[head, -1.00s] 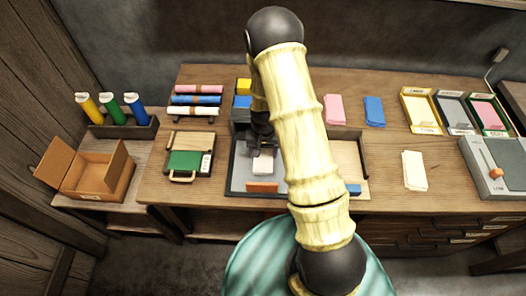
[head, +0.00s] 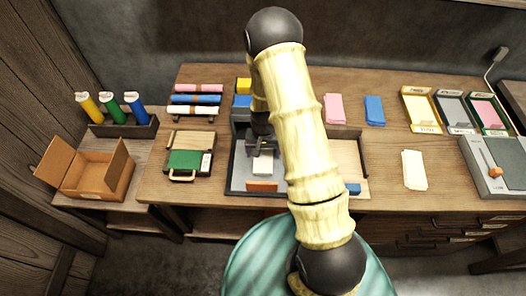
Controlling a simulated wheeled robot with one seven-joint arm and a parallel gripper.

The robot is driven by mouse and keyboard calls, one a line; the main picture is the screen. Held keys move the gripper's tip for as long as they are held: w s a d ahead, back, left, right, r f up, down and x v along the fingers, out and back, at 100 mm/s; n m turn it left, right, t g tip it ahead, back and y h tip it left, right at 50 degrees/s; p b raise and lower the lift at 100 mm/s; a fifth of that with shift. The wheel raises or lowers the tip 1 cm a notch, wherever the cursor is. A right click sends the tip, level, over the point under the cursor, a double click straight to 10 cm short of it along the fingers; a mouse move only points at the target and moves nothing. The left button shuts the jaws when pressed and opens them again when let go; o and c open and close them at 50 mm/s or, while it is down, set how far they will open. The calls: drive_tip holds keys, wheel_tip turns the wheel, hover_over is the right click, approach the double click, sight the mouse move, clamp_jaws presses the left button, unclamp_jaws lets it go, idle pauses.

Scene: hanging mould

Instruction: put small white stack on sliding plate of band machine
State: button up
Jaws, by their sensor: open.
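The small white stack (head: 263,165) lies on the grey bed of the machine in the middle of the table, behind an orange block (head: 262,186). I take this grey machine (head: 239,173) to be the band machine; my arm hides part of it. My gripper (head: 262,151) is open, just above and behind the white stack, with its fingers pointing down. I cannot tell whether the fingers touch the stack. A larger cream-white stack (head: 414,170) lies on the table at the right.
Pink (head: 334,108) and blue (head: 374,110) stacks lie behind, right of my arm. Labelled trays (head: 421,109) stand at the back right, near a grey lever device (head: 492,168). A green-topped case (head: 185,160), rolls and an open cardboard box (head: 117,175) are at the left.

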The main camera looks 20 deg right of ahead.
sight(264, 155)
wheel_tip(264, 155, up, 12)
drive_tip(key=b, duration=0.2)
idle(0.4)
idle(0.4)
drive_tip(key=s+r+n+t, duration=0.2)
drive_tip(key=s+r+n, duration=0.1)
drive_tip(key=s+r, duration=0.7)
drive_tip(key=s, duration=0.4)
drive_tip(key=shift+s+r+n+t, duration=0.15)
drive_tip(key=shift+s+n+t, duration=0.05)
drive_tip(key=shift+n+t, duration=0.1)
